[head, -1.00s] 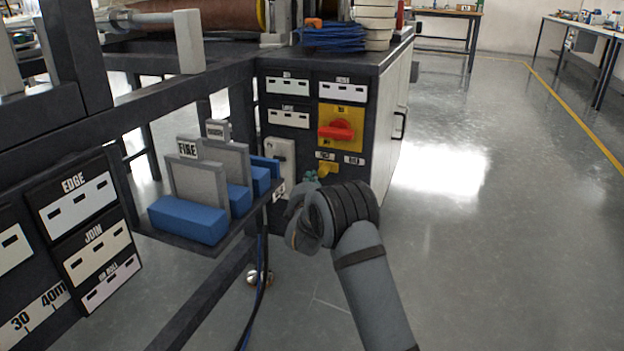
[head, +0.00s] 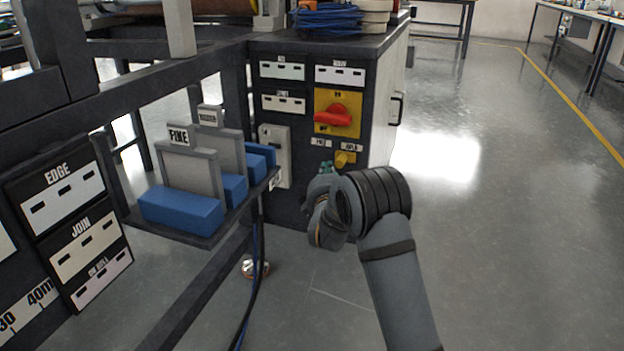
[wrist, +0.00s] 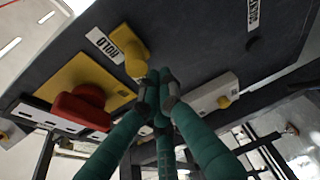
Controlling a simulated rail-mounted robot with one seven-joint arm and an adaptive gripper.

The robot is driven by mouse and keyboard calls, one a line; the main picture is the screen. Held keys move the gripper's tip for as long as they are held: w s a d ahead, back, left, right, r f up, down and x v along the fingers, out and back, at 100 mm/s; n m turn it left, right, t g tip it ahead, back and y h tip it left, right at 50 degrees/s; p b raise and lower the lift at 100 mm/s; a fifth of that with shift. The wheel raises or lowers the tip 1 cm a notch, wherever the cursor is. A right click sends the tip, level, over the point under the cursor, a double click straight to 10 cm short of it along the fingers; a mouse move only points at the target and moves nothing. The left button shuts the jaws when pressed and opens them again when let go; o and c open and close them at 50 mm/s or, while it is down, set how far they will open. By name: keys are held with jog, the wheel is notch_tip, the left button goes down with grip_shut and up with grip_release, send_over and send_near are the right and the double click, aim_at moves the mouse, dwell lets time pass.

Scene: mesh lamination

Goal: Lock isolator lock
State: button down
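The isolator is a red rotary handle (head: 333,116) on a yellow plate (head: 323,97) on the cabinet front. It shows in the wrist view as a red handle (wrist: 82,107) on its yellow plate (wrist: 107,72). Below it in the head view is a small yellow lock piece (head: 343,159), also in the wrist view (wrist: 128,47) beside a "HOLD" label. My gripper (head: 324,169) is at the cabinet front, just left of and below the yellow piece. In the wrist view its teal fingers (wrist: 160,87) converge close to the yellow piece's end. Whether they touch it is unclear.
A grey switch box (head: 277,155) is on the cabinet left of my gripper. A shelf (head: 205,241) with blue blocks and grey plates juts out further left. Cables (head: 256,270) hang below it. The floor (head: 500,230) to the right is clear.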

jog(key=s+a+p, duration=0.2)
jog(key=s+a, duration=0.2)
jog(key=s, duration=0.5)
dwell(0.3)
